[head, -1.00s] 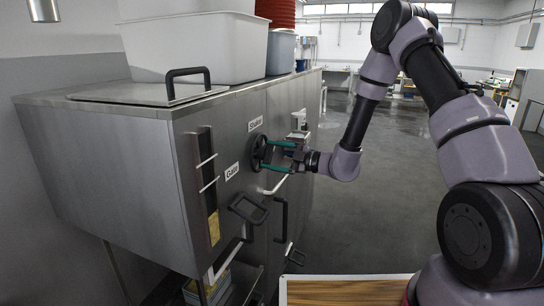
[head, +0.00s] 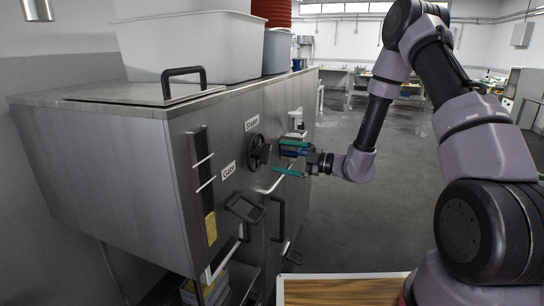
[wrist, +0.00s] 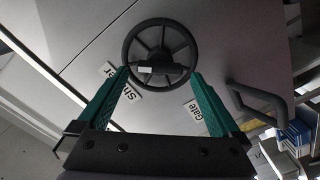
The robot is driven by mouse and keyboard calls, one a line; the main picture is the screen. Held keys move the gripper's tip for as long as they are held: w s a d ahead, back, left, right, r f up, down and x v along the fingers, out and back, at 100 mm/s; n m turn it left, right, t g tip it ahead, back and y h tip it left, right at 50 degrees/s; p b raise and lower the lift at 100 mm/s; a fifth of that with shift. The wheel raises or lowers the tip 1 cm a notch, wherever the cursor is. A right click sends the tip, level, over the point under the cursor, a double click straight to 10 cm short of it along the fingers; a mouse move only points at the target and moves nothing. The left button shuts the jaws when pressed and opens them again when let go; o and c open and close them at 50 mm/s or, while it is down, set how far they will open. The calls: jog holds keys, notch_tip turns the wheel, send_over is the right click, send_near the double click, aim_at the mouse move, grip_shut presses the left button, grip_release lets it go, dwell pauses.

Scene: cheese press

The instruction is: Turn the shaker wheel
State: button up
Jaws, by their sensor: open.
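The shaker wheel (head: 258,151) is a dark spoked handwheel on the front of the steel cabinet, just below the "Shaker" label (head: 252,122). In the wrist view the wheel (wrist: 160,25) lies at the top middle, with a light handle piece across its lower part. My gripper (head: 285,159) is open, with two green fingers pointing toward the cabinet. In the head view it is to the right of the wheel with a gap between. In the wrist view the fingertips (wrist: 160,72) appear on either side of the wheel's lower rim. I cannot tell whether they touch it.
The "Gate" label (head: 229,170) and a dark handle (head: 245,207) are left of and below the wheel. A black bar handle (head: 278,218) is below right. A white tub (head: 190,48) stands on the cabinet top. The floor right of the cabinet is clear.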

jog(key=v, duration=0.6)
jog(key=shift+r, duration=0.1)
jog(key=s+d+r+n+g+h, duration=0.1)
jog(key=s+r+n+g+h, duration=0.25)
jog(key=s+r+n, duration=0.6)
jog(key=s+d+r+n+g+h, duration=0.15)
jog(key=s+r+n+g, duration=0.3)
jog(key=n, duration=0.95)
jog(key=s+d+r+n+t+h, duration=0.4)
jog(key=d+r+n+h, duration=0.1)
jog(key=n, duration=0.5)
jog(key=s+d+r+n+t+h, duration=0.5)
jog(key=d+r+n, duration=0.1)
jog(key=d+n, duration=0.3)
jog(key=shift+s+d+r+n, duration=0.3)
jog(key=shift+r+n, duration=0.1)
jog(key=shift+n, duration=0.35)
jog(key=shift+a, duration=0.1)
